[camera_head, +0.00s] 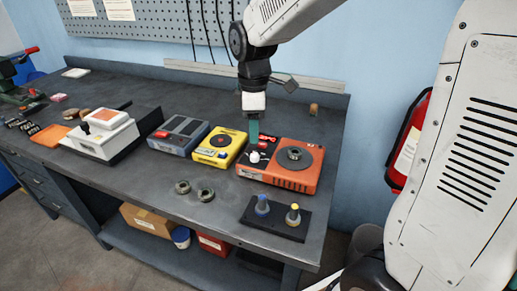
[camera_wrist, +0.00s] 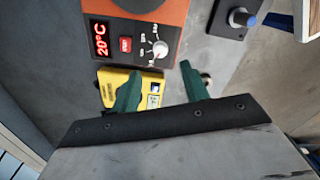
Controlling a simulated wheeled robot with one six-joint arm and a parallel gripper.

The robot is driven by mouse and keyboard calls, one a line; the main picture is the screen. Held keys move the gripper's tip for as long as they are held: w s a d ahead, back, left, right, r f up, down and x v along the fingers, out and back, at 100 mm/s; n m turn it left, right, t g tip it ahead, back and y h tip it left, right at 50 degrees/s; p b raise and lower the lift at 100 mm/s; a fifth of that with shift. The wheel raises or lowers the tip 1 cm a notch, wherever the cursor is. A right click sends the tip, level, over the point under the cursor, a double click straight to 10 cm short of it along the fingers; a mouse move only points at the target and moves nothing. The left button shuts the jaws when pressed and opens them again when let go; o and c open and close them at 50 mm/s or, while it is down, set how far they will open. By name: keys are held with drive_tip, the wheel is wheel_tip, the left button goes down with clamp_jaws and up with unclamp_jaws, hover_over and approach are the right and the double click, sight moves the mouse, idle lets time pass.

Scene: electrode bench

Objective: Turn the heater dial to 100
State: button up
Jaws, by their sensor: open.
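The orange heater (camera_head: 311,180) stands on the bench with a round grey plate (camera_head: 294,158) on top. In the wrist view, the heater (camera_wrist: 176,12) has a black panel with a red "20°C" display (camera_wrist: 101,40), a red button (camera_wrist: 125,44) and a white dial (camera_wrist: 160,50) with small printed marks. The dial's exact setting is too small to read. My gripper (camera_wrist: 160,84) is open and empty, its green fingers apart, with the dial just beyond the gap between the fingertips. In the head view, my gripper (camera_head: 253,135) is above the heater's left part, near the white dial (camera_head: 254,157).
A yellow device (camera_head: 220,147) stands close to the heater's left, with a grey-blue device (camera_head: 178,134) beyond it. Two metal rings (camera_head: 206,195) lie in front. A black stand (camera_head: 274,220) with blue and yellow-topped electrodes is at the front right.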

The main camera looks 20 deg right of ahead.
sight(255, 154)
wheel_tip(255, 154, down, 8)
drive_tip(key=shift+r, duration=0.1)
idle(0.4)
